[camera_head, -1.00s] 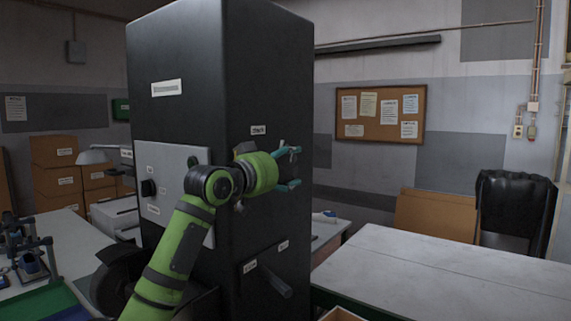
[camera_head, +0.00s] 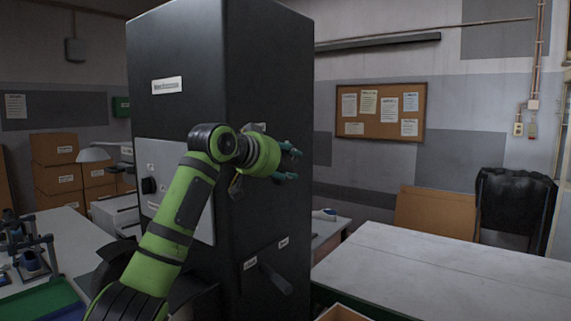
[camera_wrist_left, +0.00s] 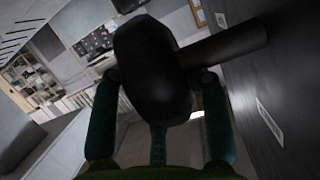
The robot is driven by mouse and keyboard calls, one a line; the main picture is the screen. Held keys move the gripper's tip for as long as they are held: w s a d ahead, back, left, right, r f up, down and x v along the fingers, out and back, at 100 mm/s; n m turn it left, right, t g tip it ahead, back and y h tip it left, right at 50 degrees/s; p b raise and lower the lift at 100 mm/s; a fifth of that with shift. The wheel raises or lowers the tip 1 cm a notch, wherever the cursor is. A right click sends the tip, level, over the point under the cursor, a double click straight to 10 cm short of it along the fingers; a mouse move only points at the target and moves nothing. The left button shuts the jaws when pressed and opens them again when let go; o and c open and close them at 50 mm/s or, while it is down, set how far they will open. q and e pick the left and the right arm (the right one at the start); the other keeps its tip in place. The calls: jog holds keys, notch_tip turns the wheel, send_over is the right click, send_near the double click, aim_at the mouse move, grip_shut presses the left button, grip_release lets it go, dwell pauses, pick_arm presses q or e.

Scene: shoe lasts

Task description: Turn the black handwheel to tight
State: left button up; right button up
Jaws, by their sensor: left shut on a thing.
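The black handwheel (camera_wrist_left: 150,65) fills the middle of the left wrist view, with its dark shaft running right to the dark cabinet face (camera_wrist_left: 265,75). The teal fingers of my left gripper (camera_wrist_left: 160,85) stand on either side of it, shut on it. In the head view my left gripper (camera_head: 290,163) is at the right face of the tall black cabinet (camera_head: 265,60). The handwheel cannot be made out there, and its turn position cannot be read. My right gripper is in neither view.
A black lever (camera_head: 272,279) with two small labels sticks out low on the cabinet's right face. A grey panel with a black knob (camera_head: 148,186) is on the left face. A pale table (camera_head: 450,265) stands right, its visible top clear.

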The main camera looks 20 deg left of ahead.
pick_arm(q)
jog(key=shift+g+y, duration=0.4)
jog(key=shift+g, duration=0.8)
jog(key=shift+w+f+g+y, duration=0.15)
jog(key=shift+g+y, duration=0.15)
jog(key=shift+g, duration=0.3)
jog(key=o, duration=1.2)
jog(key=shift+d, duration=0.1)
jog(key=shift+c, duration=0.2)
jog(key=v, duration=1.2)
jog(key=shift+w, duration=0.1)
